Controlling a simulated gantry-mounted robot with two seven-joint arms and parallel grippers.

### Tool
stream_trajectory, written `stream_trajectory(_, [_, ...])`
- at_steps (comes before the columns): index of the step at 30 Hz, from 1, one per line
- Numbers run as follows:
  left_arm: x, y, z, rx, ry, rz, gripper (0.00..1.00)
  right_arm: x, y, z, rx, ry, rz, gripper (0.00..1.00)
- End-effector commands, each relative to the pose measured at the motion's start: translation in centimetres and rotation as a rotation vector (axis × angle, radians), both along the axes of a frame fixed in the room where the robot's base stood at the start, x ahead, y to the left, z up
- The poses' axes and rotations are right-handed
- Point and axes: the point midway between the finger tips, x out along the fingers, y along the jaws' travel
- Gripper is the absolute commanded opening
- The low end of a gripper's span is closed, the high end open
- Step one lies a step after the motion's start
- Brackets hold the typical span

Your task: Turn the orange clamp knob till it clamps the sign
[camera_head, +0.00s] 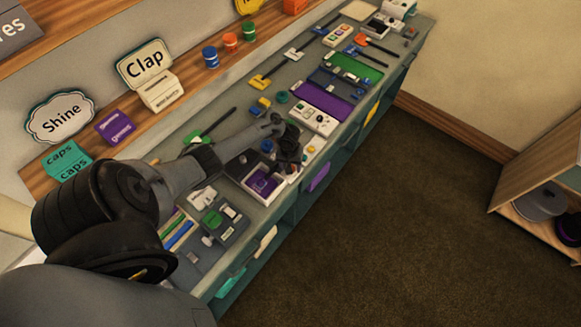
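My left arm reaches in from the lower left over the bench. My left gripper (288,155) is dark and small, low over the middle of the bench; I cannot tell whether its fingers are open or closed. A small orange spot (311,149) shows just right of the gripper; it is too small to tell whether it is the clamp knob. Another orange part (361,39) lies farther along the bench. A "Shine" sign (62,117) and a "Clap" sign (146,64) stand on the wooden ledge; no clamp is clearly visible on either. My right gripper is not in view.
The grey bench (266,212) is crowded with small props. A white box with purple inside (263,184) lies just below the gripper, and a white control panel (313,117) beyond it. Blue, orange and green jars (230,41) stand on the ledge. Open carpet (400,220) lies right.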

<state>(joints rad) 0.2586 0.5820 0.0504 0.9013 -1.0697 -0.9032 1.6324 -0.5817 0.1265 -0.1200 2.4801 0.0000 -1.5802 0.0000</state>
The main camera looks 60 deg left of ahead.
Motion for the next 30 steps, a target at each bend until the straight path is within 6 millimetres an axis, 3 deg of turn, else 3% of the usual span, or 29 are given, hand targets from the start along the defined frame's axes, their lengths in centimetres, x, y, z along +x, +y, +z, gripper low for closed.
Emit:
stream_trajectory(10, [-0.01,0.0,-0.33,0.0,0.0,0.0,0.61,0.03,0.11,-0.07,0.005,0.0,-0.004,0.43])
stream_trajectory(21, [-0.03,0.01,-0.32,0.001,0.001,0.0,0.06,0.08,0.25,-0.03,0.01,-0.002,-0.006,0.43])
stream_trajectory(30, [-0.04,0.03,-0.24,0.001,0.001,-0.032,0.05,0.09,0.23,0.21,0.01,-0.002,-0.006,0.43])
